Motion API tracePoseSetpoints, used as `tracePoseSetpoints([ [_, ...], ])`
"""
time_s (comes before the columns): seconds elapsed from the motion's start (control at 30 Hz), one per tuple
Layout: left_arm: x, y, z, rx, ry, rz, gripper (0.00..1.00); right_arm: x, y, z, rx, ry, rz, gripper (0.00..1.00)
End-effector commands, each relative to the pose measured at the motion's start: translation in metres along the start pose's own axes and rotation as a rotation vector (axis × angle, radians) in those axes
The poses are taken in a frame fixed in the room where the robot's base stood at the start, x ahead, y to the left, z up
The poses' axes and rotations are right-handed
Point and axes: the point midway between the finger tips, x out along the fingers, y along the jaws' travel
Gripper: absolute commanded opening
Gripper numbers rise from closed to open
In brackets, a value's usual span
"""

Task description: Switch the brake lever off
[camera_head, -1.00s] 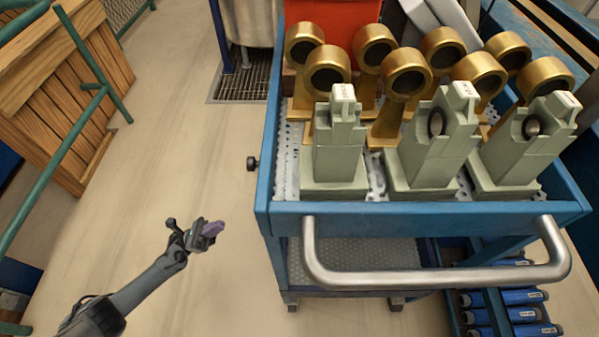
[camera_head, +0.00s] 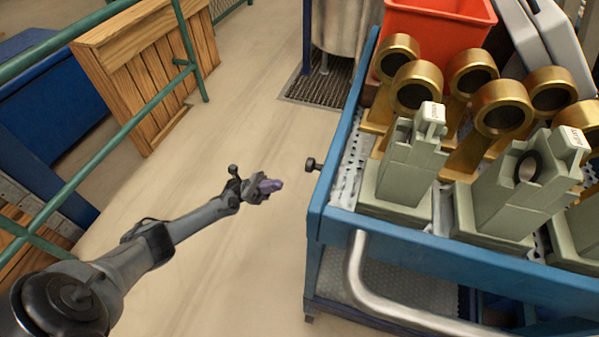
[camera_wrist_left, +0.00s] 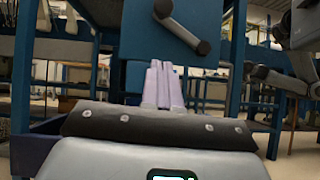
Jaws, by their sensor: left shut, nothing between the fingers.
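The brake lever is a small black knob (camera_head: 313,164) on the cart's left side in the head view. In the left wrist view it is a dark, slanted lever (camera_wrist_left: 183,27) on a blue panel, with its lower end toward the right. My left gripper (camera_head: 271,185) is shut and empty, left of the lever and apart from it, over the floor in the head view. Its pale purple fingers (camera_wrist_left: 163,84) point toward the blue panel in the wrist view, with their tips below and left of the lever's lower end. My right gripper is not in view.
The blue cart (camera_head: 335,222) carries gold rings on stands, grey-green fixtures and an orange bin (camera_head: 437,24). Its silver handle (camera_head: 357,275) sticks out in front. A green railing (camera_head: 120,125) and a wooden crate (camera_head: 150,65) stand left. The floor between is clear.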

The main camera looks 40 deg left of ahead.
Motion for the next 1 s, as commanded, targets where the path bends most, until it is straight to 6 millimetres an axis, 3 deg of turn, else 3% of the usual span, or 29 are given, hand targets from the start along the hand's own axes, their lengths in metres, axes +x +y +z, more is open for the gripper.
tracePoseSetpoints([
  [0.27,0.037,-0.001,0.001,-0.001,-0.001,-0.004,0.0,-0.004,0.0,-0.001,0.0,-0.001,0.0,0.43],
  [0.6,0.098,-0.001,0.001,-0.001,0.0,-0.004,0.0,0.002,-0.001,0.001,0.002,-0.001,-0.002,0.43],
  [1.0,0.121,-0.001,0.026,-0.001,0.0,0.0,0.0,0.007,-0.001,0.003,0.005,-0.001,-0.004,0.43],
])
